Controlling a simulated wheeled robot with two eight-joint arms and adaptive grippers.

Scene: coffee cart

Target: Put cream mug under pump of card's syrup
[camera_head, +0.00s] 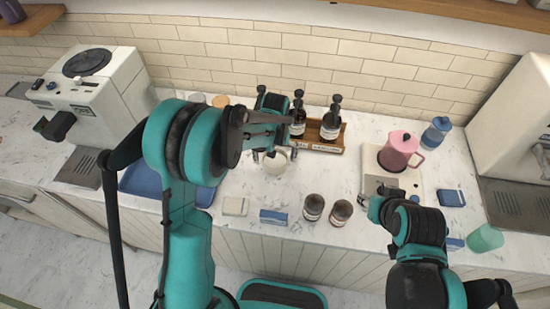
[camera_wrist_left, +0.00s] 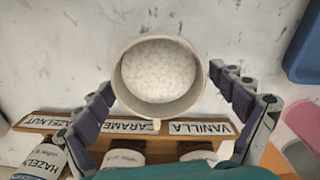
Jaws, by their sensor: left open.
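The cream mug (camera_head: 275,165) stands on the counter in front of the syrup rack (camera_head: 325,149); the left wrist view shows it from above (camera_wrist_left: 160,104), with a pale speckled inside. My left gripper (camera_head: 274,154) is open, its fingers on either side of the mug, with visible gaps. The rack's labels in the left wrist view are hazelnut (camera_wrist_left: 52,122), caramel (camera_wrist_left: 120,125) and vanilla (camera_wrist_left: 200,128). Two dark pump bottles show in the head view, one (camera_head: 298,120) beside another (camera_head: 331,122); my left arm hides part of the rack. No readable card shows. My right gripper (camera_head: 370,207) is over the front counter, its opening unclear.
Two dark jars, one (camera_head: 313,207) beside another (camera_head: 341,212), a blue box (camera_head: 273,217) and a pale block (camera_head: 235,206) stand near the front edge. A pink pitcher (camera_head: 399,151) is right, a blue tray (camera_head: 140,181) left. Clear counter lies right of the mug.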

